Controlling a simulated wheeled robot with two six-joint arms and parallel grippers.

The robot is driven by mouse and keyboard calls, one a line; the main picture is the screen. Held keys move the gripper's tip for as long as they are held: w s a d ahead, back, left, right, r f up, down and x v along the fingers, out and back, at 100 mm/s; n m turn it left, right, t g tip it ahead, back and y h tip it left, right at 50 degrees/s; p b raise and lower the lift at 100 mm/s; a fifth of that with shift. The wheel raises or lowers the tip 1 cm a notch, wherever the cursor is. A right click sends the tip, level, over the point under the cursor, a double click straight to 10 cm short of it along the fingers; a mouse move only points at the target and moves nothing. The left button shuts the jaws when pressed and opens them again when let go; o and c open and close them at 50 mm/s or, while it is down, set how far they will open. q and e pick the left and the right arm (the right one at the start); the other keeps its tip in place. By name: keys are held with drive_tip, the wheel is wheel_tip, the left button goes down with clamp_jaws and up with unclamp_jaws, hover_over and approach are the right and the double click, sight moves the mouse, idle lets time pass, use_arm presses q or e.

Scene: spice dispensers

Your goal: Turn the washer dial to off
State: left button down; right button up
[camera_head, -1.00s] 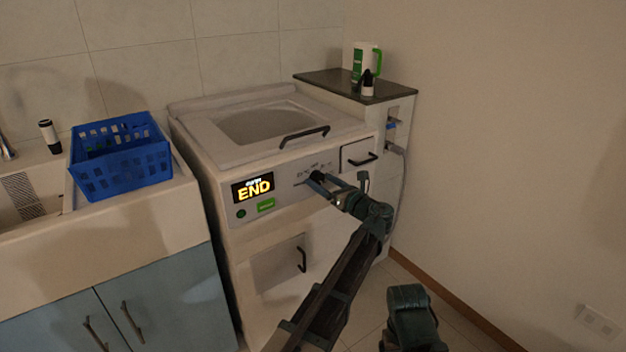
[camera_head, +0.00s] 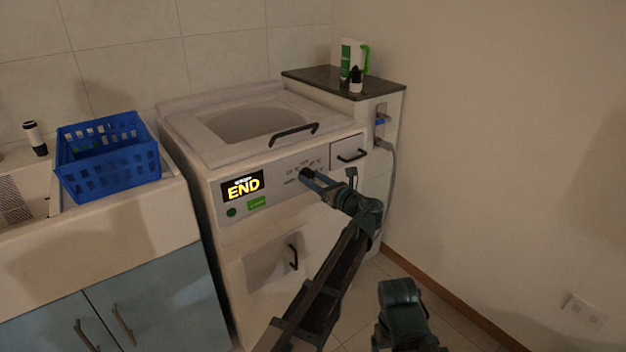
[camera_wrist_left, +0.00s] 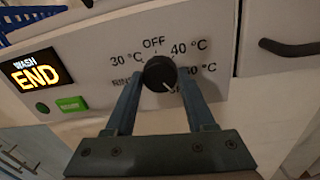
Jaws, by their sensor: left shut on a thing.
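The washer (camera_head: 262,215) is white, with a lit display (camera_head: 242,187) reading END on its front panel. The black round dial (camera_wrist_left: 160,73) fills the middle of the left wrist view, with OFF printed above it, 30 °C and 40 °C at the upper sides and partly hidden labels lower down. The dial's white mark points down and slightly right, away from OFF. My left gripper (camera_wrist_left: 163,92) is shut on the dial, one finger on each side. In the head view my left gripper (camera_head: 312,180) meets the panel and hides part of the dial. My right gripper does not show.
A blue basket (camera_head: 112,158) stands on the counter left of the washer. A black handle (camera_head: 294,132) sits on the lid, and a drawer (camera_head: 346,150) is right of the dial. A green-handled container (camera_head: 347,59) and a small bottle (camera_head: 355,80) stand on the dark shelf behind.

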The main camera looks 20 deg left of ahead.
use_arm(q)
drive_tip(key=n, duration=0.3)
drive_tip(key=shift+n, duration=0.3)
drive_tip(key=n+p, duration=0.1)
drive_tip(key=n, duration=0.2)
drive_tip(key=shift+s+n, duration=0.1)
drive_tip(key=shift+n, duration=0.2)
drive_tip(key=n+h, duration=0.1)
drive_tip(key=n, duration=0.5)
drive_tip(key=shift+s+a+n, duration=0.1)
drive_tip(key=shift+n, duration=0.3)
drive_tip(key=n, duration=0.3)
drive_tip(key=shift+n, duration=0.3)
drive_tip(key=shift+s+f+n+t+h+b, duration=0.15)
drive_tip(key=shift+n+t, duration=0.15)
drive_tip(key=shift+n, duration=2.3)
drive_tip(key=shift+w+n+t+h+b, duration=0.15)
drive_tip(key=shift+n+t, duration=0.15)
drive_tip(key=shift+n, duration=2.3)
drive_tip(key=shift+s, duration=0.1)
